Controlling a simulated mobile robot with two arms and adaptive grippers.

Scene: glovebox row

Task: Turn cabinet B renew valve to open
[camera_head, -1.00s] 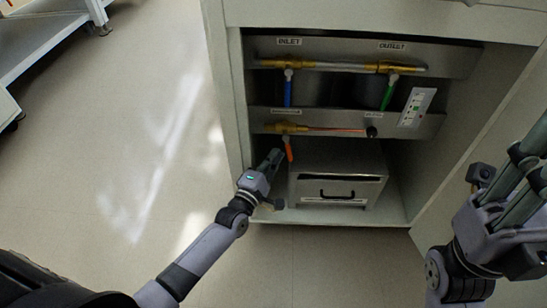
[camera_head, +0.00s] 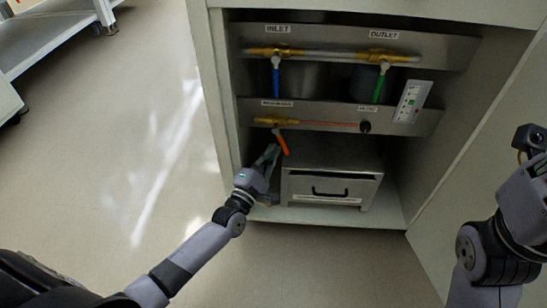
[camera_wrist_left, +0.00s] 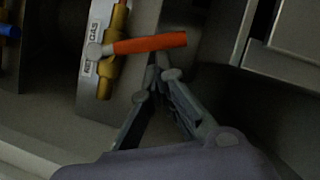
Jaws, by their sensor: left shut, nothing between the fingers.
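The orange-handled valve (camera_head: 283,143) sits on the brass fitting at the left of the lower panel in the open cabinet. Its handle slants down and to the right, across the line of the pipe. In the left wrist view the orange handle (camera_wrist_left: 150,43) lies just beyond my fingertips, beside a label partly reading "GAS". My left gripper (camera_head: 273,152) is shut and empty, its tips close to the handle's left side in the head view. I cannot tell whether they touch it. My right arm shows at the right edge; its fingers are out of frame.
A blue handle (camera_head: 276,82) and a green handle (camera_head: 379,88) hang from the upper pipe, under INLET and OUTLET labels. A black knob (camera_head: 365,127) ends the lower line. A metal drawer box (camera_head: 331,187) stands below. The open door (camera_head: 480,150) is at right.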

